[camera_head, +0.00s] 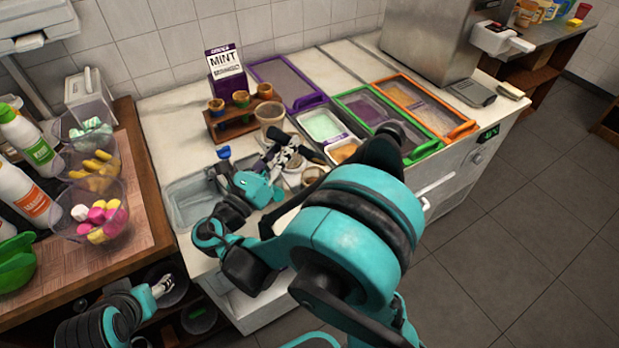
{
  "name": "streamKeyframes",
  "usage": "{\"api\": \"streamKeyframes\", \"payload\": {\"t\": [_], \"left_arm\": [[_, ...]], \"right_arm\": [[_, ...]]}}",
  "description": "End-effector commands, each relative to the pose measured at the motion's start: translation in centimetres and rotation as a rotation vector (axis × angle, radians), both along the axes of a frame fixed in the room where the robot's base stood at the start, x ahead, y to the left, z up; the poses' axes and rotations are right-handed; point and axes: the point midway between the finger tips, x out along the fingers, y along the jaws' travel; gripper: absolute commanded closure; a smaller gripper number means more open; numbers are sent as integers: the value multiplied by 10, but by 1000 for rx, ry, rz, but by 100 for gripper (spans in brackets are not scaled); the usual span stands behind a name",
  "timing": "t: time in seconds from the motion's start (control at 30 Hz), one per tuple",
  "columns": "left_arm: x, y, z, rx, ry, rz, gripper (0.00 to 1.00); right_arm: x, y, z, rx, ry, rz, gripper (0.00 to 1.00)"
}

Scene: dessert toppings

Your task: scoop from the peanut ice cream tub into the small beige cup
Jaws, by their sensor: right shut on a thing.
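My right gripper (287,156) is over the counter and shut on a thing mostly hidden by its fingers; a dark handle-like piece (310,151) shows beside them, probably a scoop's. A tub of tan-orange ice cream (345,151), likely the peanut one, is sunk in the counter just right of the gripper, partly hidden by my arm. A beige cup (270,111) stands behind the gripper. Another small cup-like rim (312,175) shows in front of it, partly covered; I cannot tell which is the small cup. My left gripper (162,286) hangs low at the left, its jaws unclear.
A mint-green tub (321,125) lies behind the tan one. A clear basin (195,200) is left. Topping bowls (92,222) stand further left.

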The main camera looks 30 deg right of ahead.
Motion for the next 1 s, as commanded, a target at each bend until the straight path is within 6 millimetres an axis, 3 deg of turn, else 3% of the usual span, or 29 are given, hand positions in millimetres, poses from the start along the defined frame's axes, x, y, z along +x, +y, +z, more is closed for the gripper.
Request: {"api": "streamKeyframes", "payload": {"t": [0.17,0.63,1.0], "left_arm": [[0,0,4,0,0,0,40],[0,0,48,0,0,0,40],[0,0,51,0,0,0,40]], "right_arm": [[0,0,5,0,0,0,100],[0,0,60,0,0,0,100],[0,0,63,14,1,-3,100]]}}
